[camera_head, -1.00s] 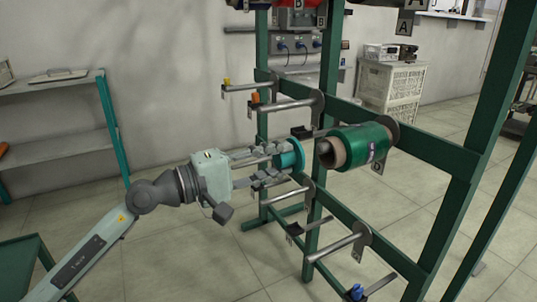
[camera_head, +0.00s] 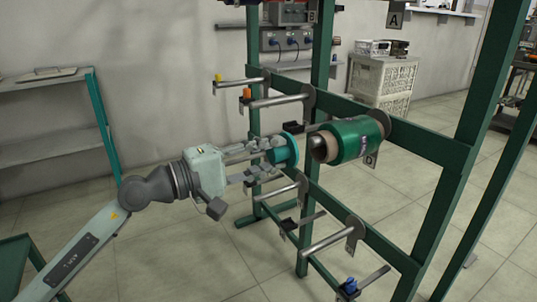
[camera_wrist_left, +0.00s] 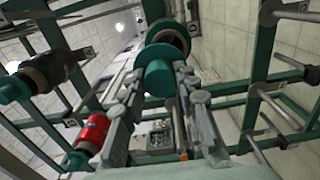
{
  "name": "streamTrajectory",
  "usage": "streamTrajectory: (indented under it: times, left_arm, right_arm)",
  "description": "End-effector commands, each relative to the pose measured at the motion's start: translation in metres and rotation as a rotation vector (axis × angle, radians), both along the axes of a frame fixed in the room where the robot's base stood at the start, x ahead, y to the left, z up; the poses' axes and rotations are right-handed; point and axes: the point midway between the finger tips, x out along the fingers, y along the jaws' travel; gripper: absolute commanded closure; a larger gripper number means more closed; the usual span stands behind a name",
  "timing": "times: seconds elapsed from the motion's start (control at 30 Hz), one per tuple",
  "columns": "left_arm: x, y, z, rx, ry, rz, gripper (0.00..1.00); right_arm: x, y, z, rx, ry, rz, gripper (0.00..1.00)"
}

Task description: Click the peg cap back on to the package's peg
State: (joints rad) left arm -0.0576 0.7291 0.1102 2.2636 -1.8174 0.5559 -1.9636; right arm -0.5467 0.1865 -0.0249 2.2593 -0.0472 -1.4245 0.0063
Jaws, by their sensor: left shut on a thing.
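The teal peg cap (camera_head: 288,152), a flanged disc with a hub, is in the fingers of my left gripper (camera_head: 266,160). The gripper is shut on the hub, with the flange facing the rack. The green package (camera_head: 352,140) sits on a peg of the rack, its brown core and dark peg end (camera_head: 319,149) facing the cap. The cap is just left of that end; a small gap seems to separate them. In the left wrist view the cap (camera_wrist_left: 157,78) covers part of the package's end (camera_wrist_left: 167,38). My right gripper is not in view.
The green rack (camera_head: 470,165) has empty pegs (camera_head: 335,238) above and below the package. Orange (camera_head: 247,94) and blue (camera_head: 350,285) parts sit on the rack's arms. In the left wrist view, black (camera_wrist_left: 50,72) and red (camera_wrist_left: 93,130) packages stand at the left. A shelf (camera_head: 50,110) is far left.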

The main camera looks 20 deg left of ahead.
Motion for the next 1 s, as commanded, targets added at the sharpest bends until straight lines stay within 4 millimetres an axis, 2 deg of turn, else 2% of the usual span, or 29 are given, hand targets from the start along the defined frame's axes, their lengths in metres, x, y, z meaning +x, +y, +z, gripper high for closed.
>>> streamTrajectory:
  times: [1.0]
  left_arm:
    - [0.025,-0.019,0.001,-0.001,-0.002,0.001,1.0]
  right_arm:
    - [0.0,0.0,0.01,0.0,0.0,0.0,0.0]
